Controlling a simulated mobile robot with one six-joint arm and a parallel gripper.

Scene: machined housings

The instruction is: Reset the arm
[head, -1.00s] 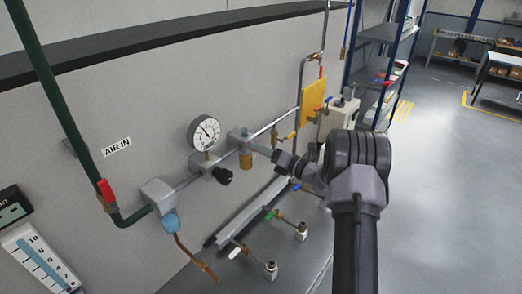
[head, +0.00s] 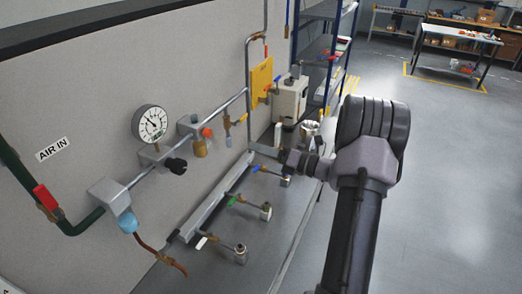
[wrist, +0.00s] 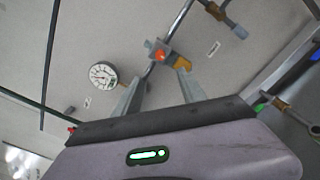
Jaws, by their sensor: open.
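My gripper (head: 264,150) is open and empty at the end of my arm, in front of the wall panel in the head view. In the wrist view my gripper (wrist: 160,75) shows its two grey fingers spread apart, with nothing between them. A grey fitting with an orange-red knob (head: 206,132) and a brass bowl (head: 200,148) sits on the pipe, left of my gripper and clear of it. In the wrist view the orange-red knob (wrist: 159,57) appears just beyond the fingertips.
A pressure gauge (head: 150,123) and black knob (head: 176,165) are farther left on the pipe. Below my gripper, a manifold rail (head: 215,203) carries several small valves. A yellow plate (head: 262,82) and blue shelf rack (head: 325,50) stand behind. Open floor (head: 445,190) lies right.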

